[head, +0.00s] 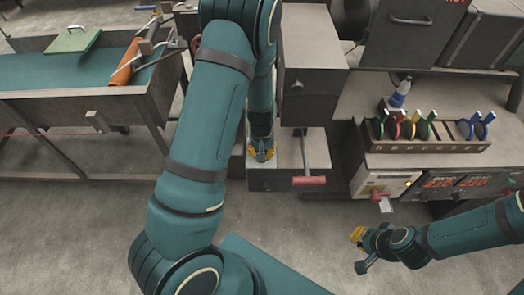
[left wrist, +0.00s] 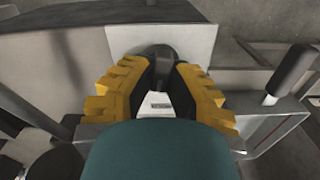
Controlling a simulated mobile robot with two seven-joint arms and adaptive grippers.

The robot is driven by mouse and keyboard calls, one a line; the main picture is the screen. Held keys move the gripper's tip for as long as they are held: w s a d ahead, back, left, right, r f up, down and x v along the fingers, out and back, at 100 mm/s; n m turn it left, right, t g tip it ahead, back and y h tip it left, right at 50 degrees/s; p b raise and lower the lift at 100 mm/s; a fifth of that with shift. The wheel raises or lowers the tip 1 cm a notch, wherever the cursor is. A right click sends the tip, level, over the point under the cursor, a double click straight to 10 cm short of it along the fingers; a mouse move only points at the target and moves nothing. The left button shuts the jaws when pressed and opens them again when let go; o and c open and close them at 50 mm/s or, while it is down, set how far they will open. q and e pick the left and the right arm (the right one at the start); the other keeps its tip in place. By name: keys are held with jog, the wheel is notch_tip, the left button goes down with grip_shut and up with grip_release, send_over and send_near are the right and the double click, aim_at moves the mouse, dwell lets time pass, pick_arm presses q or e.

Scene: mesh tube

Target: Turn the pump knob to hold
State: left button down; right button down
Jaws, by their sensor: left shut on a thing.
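My left gripper (head: 261,154) reaches down to the front of a low grey box (head: 286,180). In the left wrist view its yellow-padded fingers (left wrist: 160,84) are shut on a dark round knob (left wrist: 159,58), one finger on each side. The knob sits on a pale plate (left wrist: 190,42), with a small label (left wrist: 160,106) visible between the fingers. The knob is hidden in the head view, and its pointing direction cannot be told. My right gripper (head: 359,251) is open and empty, low over the floor at the right.
A control panel (head: 442,187) with red displays and a rack (head: 425,146) of coloured tools are further right. A teal-topped table (head: 50,72) stands left. The floor in front is clear.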

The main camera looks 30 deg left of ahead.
pick_arm(q)
jog(key=shift+s+n, duration=0.1)
jog(key=shift+n, duration=0.8)
jog(key=shift+f, duration=0.1)
jog(key=c, duration=0.9)
grip_release()
jog(key=shift+c, duration=0.2)
jog(key=shift+r, duration=0.45)
notch_tip(320, 180, up, 11)
